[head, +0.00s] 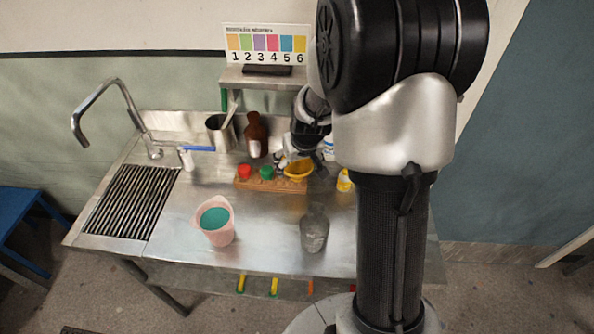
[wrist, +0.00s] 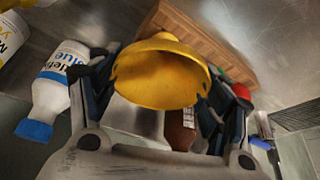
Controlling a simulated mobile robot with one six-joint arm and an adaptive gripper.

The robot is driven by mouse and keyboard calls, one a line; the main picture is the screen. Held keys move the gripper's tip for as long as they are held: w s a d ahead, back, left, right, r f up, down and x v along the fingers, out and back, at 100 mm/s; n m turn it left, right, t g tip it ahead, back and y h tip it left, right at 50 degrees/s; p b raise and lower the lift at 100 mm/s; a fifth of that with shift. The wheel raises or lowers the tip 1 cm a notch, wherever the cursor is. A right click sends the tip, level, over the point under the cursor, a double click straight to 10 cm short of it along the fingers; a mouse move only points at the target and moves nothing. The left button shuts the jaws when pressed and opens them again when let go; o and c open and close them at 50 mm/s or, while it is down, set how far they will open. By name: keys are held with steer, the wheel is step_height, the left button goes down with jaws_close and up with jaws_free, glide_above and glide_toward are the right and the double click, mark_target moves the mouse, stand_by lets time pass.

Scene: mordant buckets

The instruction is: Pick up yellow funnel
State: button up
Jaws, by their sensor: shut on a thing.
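The yellow funnel (head: 298,170) is at the right end of the wooden rack in the head view. In the wrist view the funnel (wrist: 165,75) fills the middle, its wide rim facing the camera. My gripper (head: 286,161) is shut on the funnel, with one finger on each side of it in the wrist view (wrist: 155,95). I cannot tell whether the funnel touches the rack.
The wooden rack (head: 279,185) holds red and green capped items. A brown bottle (head: 256,135) and a metal pot (head: 219,133) stand behind. A blue-labelled white bottle (wrist: 52,90) is close to my gripper. A pink bucket (head: 214,222) and grey bucket (head: 314,232) stand in front.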

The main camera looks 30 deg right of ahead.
steer(key=shift+r, duration=0.1)
step_height(320, 180, up, 10)
steer(key=p, duration=0.3)
steer(key=shift+p, duration=0.3)
step_height(320, 180, up, 5)
steer(key=p, duration=0.3)
steer(key=shift+p, duration=0.35)
